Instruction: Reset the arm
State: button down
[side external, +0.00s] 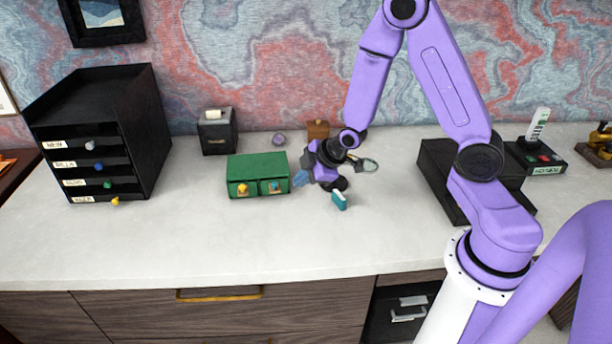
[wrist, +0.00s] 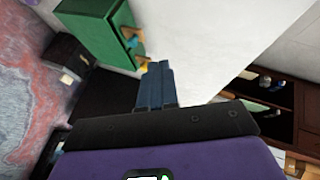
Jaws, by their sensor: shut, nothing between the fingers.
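My gripper (side external: 300,178) is low over the white desk, at the right end of the green two-drawer box (side external: 257,164). Its blue fingers are together and hold nothing. In the wrist view the shut fingers (wrist: 155,85) point toward the green box (wrist: 100,28). Whether they touch the box is unclear. The box's front carries a yellow knob (side external: 242,190) and a teal knob (side external: 274,187), and both drawers look closed. My purple arm reaches in from the right and is bent down.
A black drawer organizer (side external: 100,135) is at left, a small black box (side external: 217,132) and brown box (side external: 318,129) behind. A black case (side external: 440,165) lies at right. The front of the desk is clear.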

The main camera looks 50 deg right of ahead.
jog(key=s+a+r+g+y, duration=0.1)
jog(key=s+a+r+g, duration=0.1)
jog(key=s+a+r, duration=0.4)
jog(key=s+a+r+g, duration=0.2)
jog(key=s+a, duration=0.1)
jog(key=s, duration=0.6)
jog(key=s+d+r+g+h, duration=0.1)
jog(key=s+r, duration=0.1)
jog(key=s, duration=0.4)
jog(key=s+d+r+n+g+h, duration=0.1)
jog(key=s+d+r+g, duration=0.1)
jog(key=s, duration=0.5)
jog(key=shift+s+r, duration=0.3)
jog(key=shift+r, duration=0.55)
